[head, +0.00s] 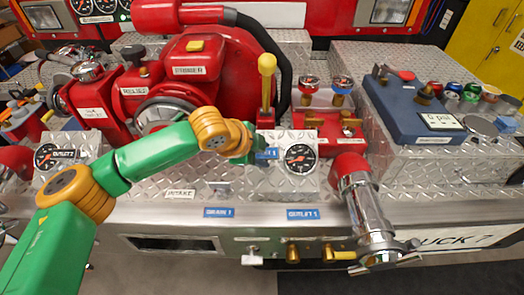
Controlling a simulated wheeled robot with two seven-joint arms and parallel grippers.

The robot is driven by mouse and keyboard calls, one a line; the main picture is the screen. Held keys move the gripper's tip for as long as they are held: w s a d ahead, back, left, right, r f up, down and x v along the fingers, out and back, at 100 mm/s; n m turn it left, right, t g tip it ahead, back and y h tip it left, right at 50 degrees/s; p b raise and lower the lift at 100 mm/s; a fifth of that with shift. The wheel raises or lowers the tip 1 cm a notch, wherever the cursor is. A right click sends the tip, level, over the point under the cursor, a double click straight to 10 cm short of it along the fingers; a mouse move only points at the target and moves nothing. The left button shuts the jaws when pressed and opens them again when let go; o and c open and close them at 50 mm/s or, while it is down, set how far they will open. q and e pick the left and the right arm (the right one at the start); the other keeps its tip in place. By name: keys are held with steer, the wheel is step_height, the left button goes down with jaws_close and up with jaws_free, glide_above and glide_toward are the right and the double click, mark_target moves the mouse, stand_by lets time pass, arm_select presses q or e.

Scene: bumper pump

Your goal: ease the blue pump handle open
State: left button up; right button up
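My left arm comes in from the left, and its gripper (250,152) is over the sloped metal panel, just left of the round gauge (300,158). Its fingers are small and partly hidden by my orange wrist, so I cannot tell whether they are open or shut. My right gripper is not in view.
A yellow-topped lever (267,80) stands upright behind my gripper. A red pump body (205,75) is at the back left. A red and chrome pipe (366,210) juts forward at the right. A blue case (408,108) lies farther right. Brass knobs (293,253) line the lower front.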

arm_select(q)
steer(key=shift+o, duration=1.1)
steer(key=v, duration=0.7)
stand_by(2.3)
